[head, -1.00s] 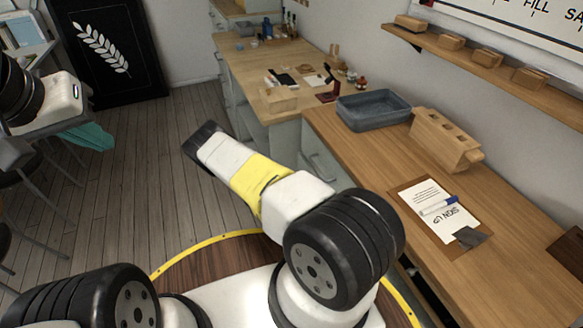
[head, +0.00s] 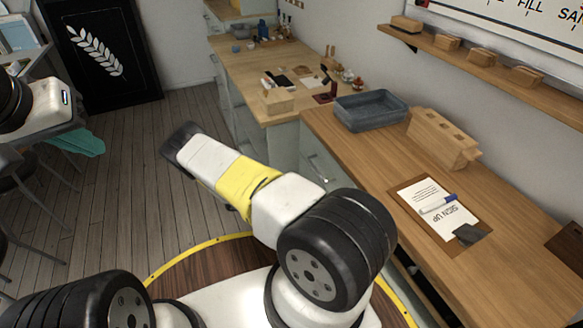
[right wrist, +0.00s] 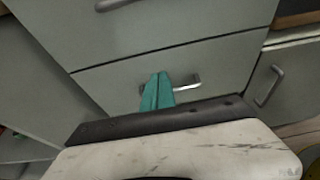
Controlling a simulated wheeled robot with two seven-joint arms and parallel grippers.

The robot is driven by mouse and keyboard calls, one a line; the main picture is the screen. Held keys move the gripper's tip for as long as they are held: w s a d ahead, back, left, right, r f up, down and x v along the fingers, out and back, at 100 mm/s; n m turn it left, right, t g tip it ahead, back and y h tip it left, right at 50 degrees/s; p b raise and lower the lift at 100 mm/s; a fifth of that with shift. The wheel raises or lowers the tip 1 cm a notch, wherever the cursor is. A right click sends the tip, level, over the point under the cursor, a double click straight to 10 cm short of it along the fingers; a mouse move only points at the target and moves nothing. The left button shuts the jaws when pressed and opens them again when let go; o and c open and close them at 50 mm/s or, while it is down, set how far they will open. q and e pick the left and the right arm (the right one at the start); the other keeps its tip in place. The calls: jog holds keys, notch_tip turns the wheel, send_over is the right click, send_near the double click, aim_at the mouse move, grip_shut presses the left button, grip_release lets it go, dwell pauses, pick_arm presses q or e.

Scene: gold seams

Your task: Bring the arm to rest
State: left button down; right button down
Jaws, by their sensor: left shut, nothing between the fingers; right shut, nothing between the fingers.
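My left gripper (head: 90,145) shows at the left of the head view as teal fingers below my white left wrist. The fingers are together with nothing visible between them, over the floor. My right arm (head: 245,185), white with a yellow band, reaches up and left across the middle of the head view. Its gripper is hidden there. In the right wrist view my right gripper (right wrist: 158,80) is shut and empty. Its teal fingertips appear in front of a grey drawer (right wrist: 200,65) and its metal handle; I cannot tell the gap.
A wooden counter (head: 350,155) runs along the right, with a grey basin (head: 370,112), a slotted wooden block (head: 443,138) and a sign-up clipboard (head: 408,192). A far worktop (head: 240,65) holds small items. Open plank floor (head: 130,195) lies left of my right arm.

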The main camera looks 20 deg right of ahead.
jog(key=v, duration=0.6)
jog(key=s+a+r+m+y, duration=0.15)
jog(key=r+m+y, duration=0.25)
jog(key=r, duration=0.6)
jog(key=s+a+r+m+g+y, duration=0.1)
jog(key=a+r+m+y, duration=0.2)
jog(key=r, duration=0.8)
jog(key=s+a+r+m+y, duration=0.1)
jog(key=r+m+y, duration=0.35)
jog(key=r, duration=0.55)
jog(key=s+a+r+m+t+y, duration=0.2)
jog(key=s+r+m+t, duration=0.1)
jog(key=s+r, duration=0.6)
jog(key=s+a+r+m+t+y, duration=0.3)
jog(key=s+r+t, duration=0.1)
jog(key=s+r, duration=0.6)
jog(key=shift+r, duration=0.7)
jog(key=shift+a, duration=0.1)
